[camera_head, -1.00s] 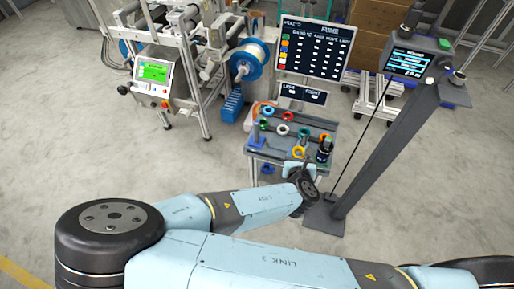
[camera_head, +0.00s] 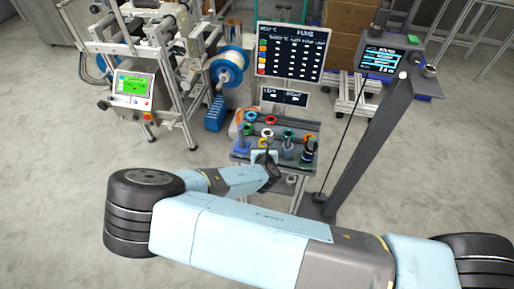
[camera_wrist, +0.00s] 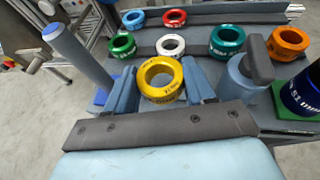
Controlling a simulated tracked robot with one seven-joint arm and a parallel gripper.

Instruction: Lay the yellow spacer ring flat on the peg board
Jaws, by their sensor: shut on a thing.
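The yellow spacer ring (camera_wrist: 161,81) is in the wrist view, its hole facing the camera. My gripper (camera_wrist: 163,86) has one blue-grey finger on each side of it and is shut on it. Whether the ring touches the grey surface below cannot be told. In the head view my gripper (camera_head: 265,160) is at the near edge of the small workstand (camera_head: 240,156); the ring is too small there to make out surely. Which part is the peg board is unclear.
Beyond the ring lie blue (camera_wrist: 133,19), red (camera_wrist: 175,17), green (camera_wrist: 122,46), white (camera_wrist: 171,45), teal (camera_wrist: 227,41) and orange (camera_wrist: 289,43) rings. A dark canister (camera_wrist: 303,92) stands at right. A slanted column (camera_head: 365,130) rises right of the stand.

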